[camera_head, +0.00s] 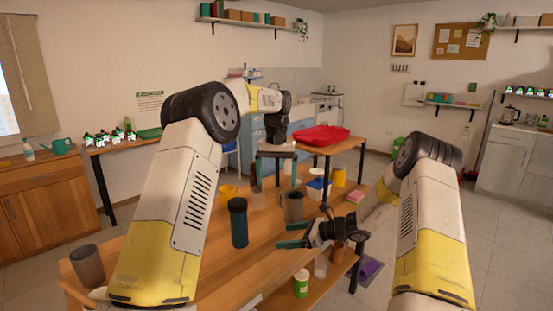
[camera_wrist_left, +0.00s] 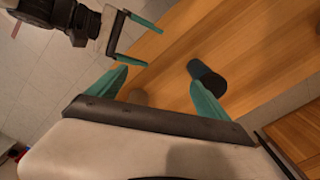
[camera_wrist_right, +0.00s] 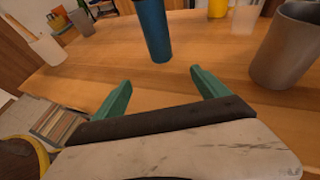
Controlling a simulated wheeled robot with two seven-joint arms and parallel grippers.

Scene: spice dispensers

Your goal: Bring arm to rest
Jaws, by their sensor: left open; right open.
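My left gripper (camera_head: 277,170) is open and empty above the far part of the wooden table (camera_head: 262,235), its green fingers pointing down. In the left wrist view its fingers (camera_wrist_left: 165,95) are spread, with a dark cylinder (camera_wrist_left: 207,78) beyond them on the table. My right gripper (camera_head: 292,236) is open and empty at the table's right edge, its fingers pointing left. In the right wrist view its fingers (camera_wrist_right: 158,95) are apart with bare wood between them. The right gripper also shows at the top of the left wrist view (camera_wrist_left: 140,40).
A dark blue tumbler (camera_head: 239,225) stands mid-table, and a grey cup (camera_head: 293,207) stands near the right gripper. Another grey cup (camera_head: 88,265) is at the near left. A green-and-white container (camera_head: 301,284) is on a lower shelf. A red tray (camera_head: 318,136) lies on a further table.

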